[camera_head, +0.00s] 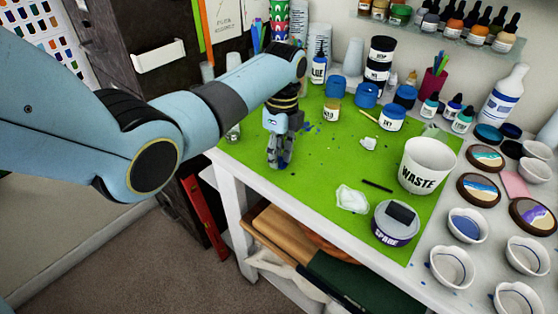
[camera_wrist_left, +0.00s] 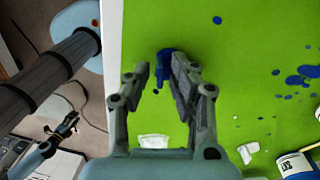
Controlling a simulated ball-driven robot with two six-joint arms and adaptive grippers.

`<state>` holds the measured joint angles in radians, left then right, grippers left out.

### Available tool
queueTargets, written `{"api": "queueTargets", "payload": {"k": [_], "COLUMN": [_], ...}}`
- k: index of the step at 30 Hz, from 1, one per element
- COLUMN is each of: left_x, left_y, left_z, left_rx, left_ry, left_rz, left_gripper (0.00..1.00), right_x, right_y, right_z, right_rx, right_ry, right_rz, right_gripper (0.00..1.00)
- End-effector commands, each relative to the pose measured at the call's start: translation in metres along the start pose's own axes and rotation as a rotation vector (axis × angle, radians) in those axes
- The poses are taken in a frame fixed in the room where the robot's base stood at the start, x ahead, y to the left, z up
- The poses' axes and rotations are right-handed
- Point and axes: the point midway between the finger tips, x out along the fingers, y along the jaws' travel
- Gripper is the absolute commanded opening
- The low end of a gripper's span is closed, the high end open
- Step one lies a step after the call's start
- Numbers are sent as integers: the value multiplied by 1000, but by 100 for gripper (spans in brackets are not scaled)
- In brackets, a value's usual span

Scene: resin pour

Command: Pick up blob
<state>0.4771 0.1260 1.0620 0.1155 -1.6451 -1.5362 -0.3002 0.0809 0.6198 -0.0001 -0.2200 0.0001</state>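The blue blob (camera_wrist_left: 164,62) shows in the left wrist view on the green mat (camera_wrist_left: 235,100), near the mat's edge. My left gripper (camera_wrist_left: 160,66) is open, pointing down at the blob. The blob lies between and just beyond the fingertips, close to the right-hand finger; I cannot tell if they touch.
A crumpled white piece (camera_head: 351,199) lies in front. Paint jars (camera_head: 332,109) line the back. Blue spots dot the mat. The mat around the gripper is mostly clear.

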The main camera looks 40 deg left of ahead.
Motion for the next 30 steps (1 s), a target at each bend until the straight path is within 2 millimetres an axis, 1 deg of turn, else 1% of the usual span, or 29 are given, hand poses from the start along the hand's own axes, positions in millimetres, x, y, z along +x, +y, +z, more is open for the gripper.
{"api": "queueTargets", "payload": {"k": [1, 4, 5, 14, 17, 20, 23, 25, 26, 27, 30], "left_x": [0, 0, 0, -1, -4, -12, -26, -40, -44, -48, -62], "left_y": [0, 0, 0, 0, 0, 0, 2, 3, 3, 3, 3], "left_z": [0, 0, 0, 0, 0, 0, 0, 0, -6, -17, -40], "left_rx": [0, 0, 0, 0, 0, 0, 0, 0, 2, 4, 3], "left_ry": [0, 0, 0, 0, 0, 0, -1, -1, 2, 5, 5], "left_rz": [0, 0, 0, 0, -1, -2, -3, -4, -3, -3, -2], "left_gripper": [14, 1, 0, 0, 0, 0, 0, 0, 0, 0, 0], "right_x": [0, 0, 0, 0, 0, 0, 0, 1, 2, 4, 8], "right_y": [1, 1, 1, 1, 1, 1, 1, 0, 0, 0, -2], "right_z": [0, 0, 0, 0, 0, 0, 0, 0, 0, 0, 1], "right_rx": [0, -1, -1, 0, 0, 0, 0, 0, 0, 0, 1], "right_ry": [0, 0, 0, 0, 0, 0, 0, 0, 0, 0, 0], "right_rz": [1, 1, 1, 1, 1, 1, 1, 1, 0, 1, -2], "right_gripper": [40, 40, 40, 40, 40, 40, 40, 40, 40, 40, 40]}}
